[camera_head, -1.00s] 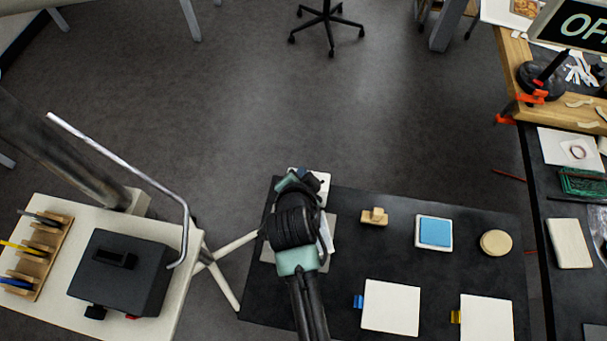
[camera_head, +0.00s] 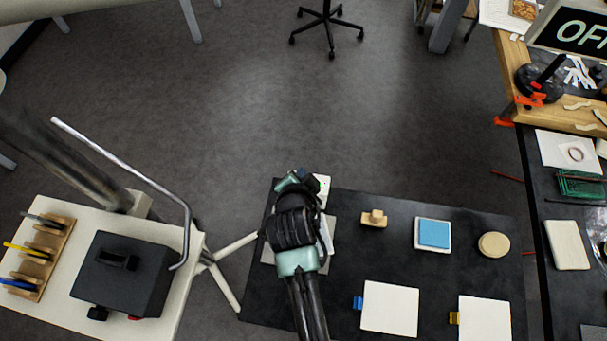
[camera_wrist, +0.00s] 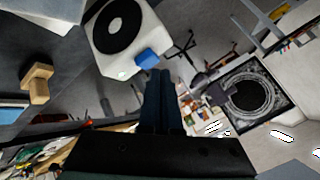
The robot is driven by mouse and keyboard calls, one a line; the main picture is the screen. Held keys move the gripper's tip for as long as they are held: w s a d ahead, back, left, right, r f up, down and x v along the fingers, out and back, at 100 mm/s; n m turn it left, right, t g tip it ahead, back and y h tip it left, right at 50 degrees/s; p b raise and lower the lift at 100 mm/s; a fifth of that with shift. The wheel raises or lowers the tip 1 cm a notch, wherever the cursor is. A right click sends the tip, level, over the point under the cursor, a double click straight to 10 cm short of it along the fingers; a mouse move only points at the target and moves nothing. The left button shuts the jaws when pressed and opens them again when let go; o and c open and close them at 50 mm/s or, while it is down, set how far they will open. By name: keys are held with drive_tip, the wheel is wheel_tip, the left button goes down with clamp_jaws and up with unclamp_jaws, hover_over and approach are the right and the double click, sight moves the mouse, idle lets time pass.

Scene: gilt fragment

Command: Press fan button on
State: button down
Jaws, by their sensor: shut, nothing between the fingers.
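The fan is a white box (camera_wrist: 117,30) with a round black grille, at the top of the wrist view. A blue button (camera_wrist: 146,59) is on its side near the corner. In the head view, part of the white box (camera_head: 324,184) shows at the table's far left corner, mostly hidden by my arm.
The dark table (camera_head: 345,225) carries a small wooden block (camera_head: 374,218), a blue-topped square (camera_head: 434,233), a round wooden disc (camera_head: 494,245) and white panels. A black box (camera_head: 122,275) with a bent metal rod stands on the left table. Open floor lies beyond.

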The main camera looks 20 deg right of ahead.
wheel_tip(320, 180, up, 6)
drive_tip(key=p, duration=0.5)
drive_tip(key=shift+r, duration=0.1)
idle(0.7)
